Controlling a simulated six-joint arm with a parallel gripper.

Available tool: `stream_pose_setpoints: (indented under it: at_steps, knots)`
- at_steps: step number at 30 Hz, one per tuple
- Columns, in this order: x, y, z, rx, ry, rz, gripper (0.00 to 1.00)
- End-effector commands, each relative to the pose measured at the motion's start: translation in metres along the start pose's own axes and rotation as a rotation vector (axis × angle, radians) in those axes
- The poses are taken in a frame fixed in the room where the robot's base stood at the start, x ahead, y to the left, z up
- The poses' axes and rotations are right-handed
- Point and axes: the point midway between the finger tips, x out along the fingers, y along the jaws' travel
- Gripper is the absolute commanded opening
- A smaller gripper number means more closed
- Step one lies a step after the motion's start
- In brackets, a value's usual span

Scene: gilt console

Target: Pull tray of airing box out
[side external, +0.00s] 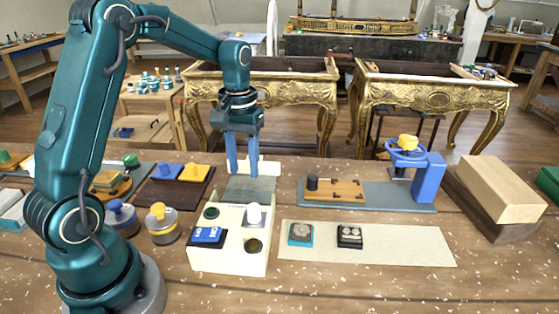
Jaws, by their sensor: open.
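A cream box (228,262) stands on the wooden bench in front of my arm; it looks like the airing box. Its top carries a blue block, a white knob and dark round parts. A flat grey plate (250,190), apparently its tray, reaches out from the box's far side. A cream upright piece (270,168) stands at the plate's far end. My gripper (243,168) points down over that end, its two blue fingers apart. The fingers partly hide the cream piece, and I cannot tell whether they touch it.
A cream mat (400,246) with two small blocks lies to the right. Behind it are a grey board with a wooden piece (340,189) and a blue clamp-like device (428,178). Round knobbed pots (162,228) stand left of the box. A wooden block (500,188) is far right.

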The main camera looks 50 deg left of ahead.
Motion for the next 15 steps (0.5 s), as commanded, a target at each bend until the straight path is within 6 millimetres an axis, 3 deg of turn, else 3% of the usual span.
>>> stream_pose_setpoints:
  at_steps: [5,8,15]
  knots:
    - [-0.032,0.000,-0.001,0.001,0.008,0.001,0.44]
    - [-0.048,0.011,0.002,0.038,0.061,0.011,0.44]
    - [-0.077,0.024,0.024,0.098,0.141,0.029,0.44]
